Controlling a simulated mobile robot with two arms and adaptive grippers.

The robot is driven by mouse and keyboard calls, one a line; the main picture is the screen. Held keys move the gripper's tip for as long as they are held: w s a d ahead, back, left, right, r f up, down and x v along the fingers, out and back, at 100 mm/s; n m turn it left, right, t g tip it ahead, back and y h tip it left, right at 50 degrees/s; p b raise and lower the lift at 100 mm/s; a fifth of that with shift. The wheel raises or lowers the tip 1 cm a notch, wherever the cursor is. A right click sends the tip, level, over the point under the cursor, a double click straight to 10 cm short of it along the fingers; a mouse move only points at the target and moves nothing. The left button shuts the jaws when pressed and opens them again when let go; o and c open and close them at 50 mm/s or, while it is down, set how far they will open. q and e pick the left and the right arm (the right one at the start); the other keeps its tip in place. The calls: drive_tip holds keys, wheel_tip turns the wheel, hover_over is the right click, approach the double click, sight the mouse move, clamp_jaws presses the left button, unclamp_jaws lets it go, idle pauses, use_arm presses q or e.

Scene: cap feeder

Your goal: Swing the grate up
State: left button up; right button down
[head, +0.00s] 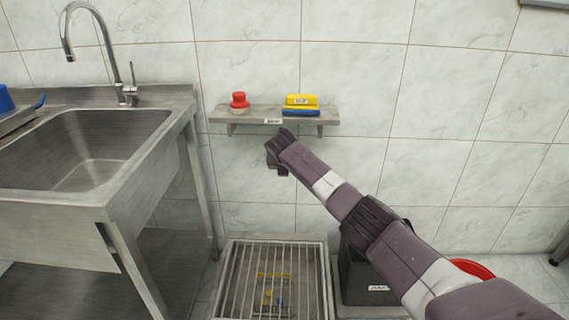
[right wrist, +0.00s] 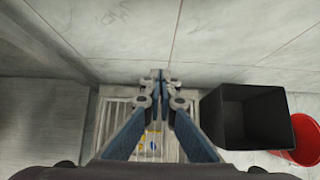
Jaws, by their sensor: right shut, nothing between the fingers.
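The grate (head: 275,258) is a panel of metal bars in a frame on the floor, right of the sink. It appears to lie flat. Small yellow and blue things show between its bars. The grate also shows in the right wrist view (right wrist: 113,122), partly hidden behind my fingers. My right gripper (head: 279,168) is in front of the wall just below the shelf, well above the grate and apart from it. In the right wrist view its fingertips (right wrist: 160,80) are together and hold nothing. My left gripper is not in view.
A steel sink (head: 100,150) stands at the left. A wall shelf (head: 262,113) holds a red-topped brush (head: 239,101) and a yellow-and-blue brush or sponge (head: 301,102). A black bin (right wrist: 238,108) and a red bucket (right wrist: 305,140) stand right of the grate.

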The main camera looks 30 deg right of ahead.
drive_tip(key=v, duration=0.9)
